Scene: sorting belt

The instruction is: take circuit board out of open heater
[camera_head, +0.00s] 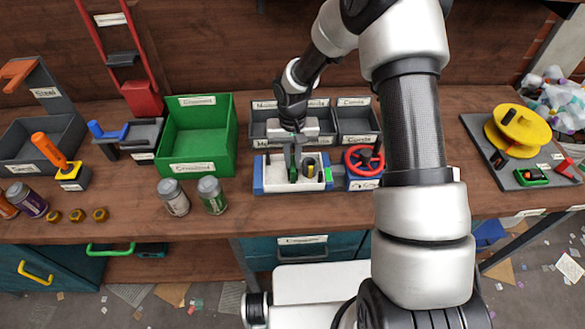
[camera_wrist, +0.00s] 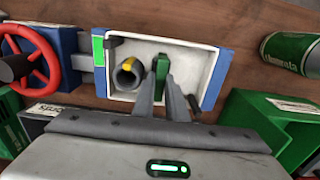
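The open heater (camera_head: 262,180) is a white, shallow box with blue ends on the table, in front of the grey bins. It also shows in the wrist view (camera_wrist: 203,52), with its inside facing up. The circuit board (camera_wrist: 161,70) is a small green piece seen edge-on, standing between my fingertips over the heater's inside; it shows as a green strip in the head view (camera_head: 293,173). My gripper (camera_wrist: 161,80) points down into the heater and is shut on the board. Whether the board touches the heater floor cannot be told.
A grey cylinder with a yellow band (camera_wrist: 128,73) stands inside the heater beside my fingers. A red valve wheel (camera_head: 363,160) adjoins the heater. Two cans (camera_head: 212,195) stand left of it, near a green crate (camera_head: 232,130). A grey board with a yellow spool (camera_head: 515,130) lies far right.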

